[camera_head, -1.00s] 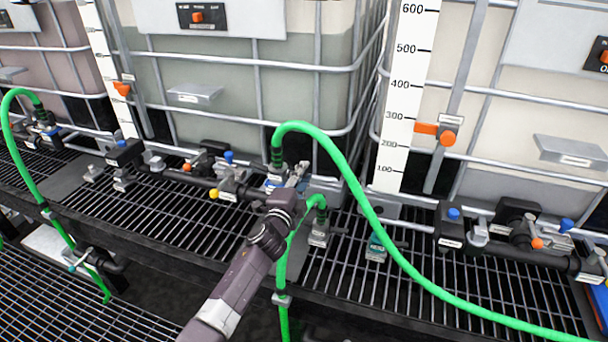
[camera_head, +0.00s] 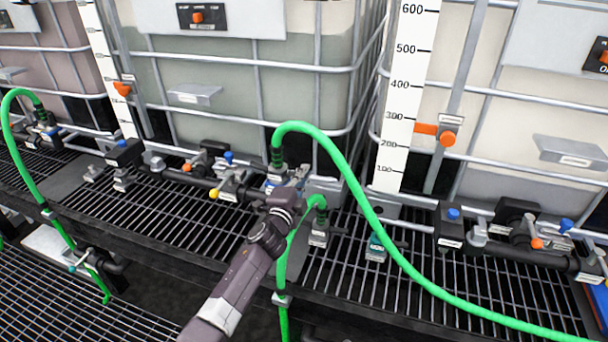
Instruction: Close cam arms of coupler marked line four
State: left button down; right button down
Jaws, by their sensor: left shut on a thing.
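A green hose (camera_head: 350,190) arches up and ends in a dark coupler (camera_head: 277,157) at the manifold, in the middle of the view. My left gripper (camera_head: 290,180) is at this coupler, just right of and below the hose end. It is shut on a small part there, apparently a cam arm, mostly hidden by my wrist. A second green hose end with a grey coupler (camera_head: 319,230) stands close to the right of my wrist. The line labels are too small to read. My right gripper is not in view.
The manifold has several valves with blue, orange and yellow (camera_head: 214,193) knobs. Large caged tanks (camera_head: 250,90) stand behind it, with a white level scale (camera_head: 400,110). A capped teal fitting (camera_head: 376,248) sits on the black grating (camera_head: 180,215). The green hose crosses right of my arm.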

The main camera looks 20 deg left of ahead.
aim_at(293, 173)
pick_arm(q)
jog(key=n, duration=0.1)
jog(key=r+n+p, duration=0.1)
jog(key=n, duration=0.1)
jog(key=shift+a+r, duration=0.15)
jog(key=shift+a, duration=0.1)
jog(key=n, duration=0.1)
jog(key=r+n+p, duration=0.1)
jog(key=n, duration=0.1)
jog(key=shift+a, duration=0.35)
jog(key=n, duration=0.1)
jog(key=a+n, duration=0.1)
jog(key=n, duration=0.1)
jog(key=shift+r+p, duration=0.3)
jog(key=shift+p, duration=0.05)
jog(key=shift+a+r+n, duration=0.1)
jog(key=shift+a+n, duration=0.3)
jog(key=shift+n, duration=0.8)
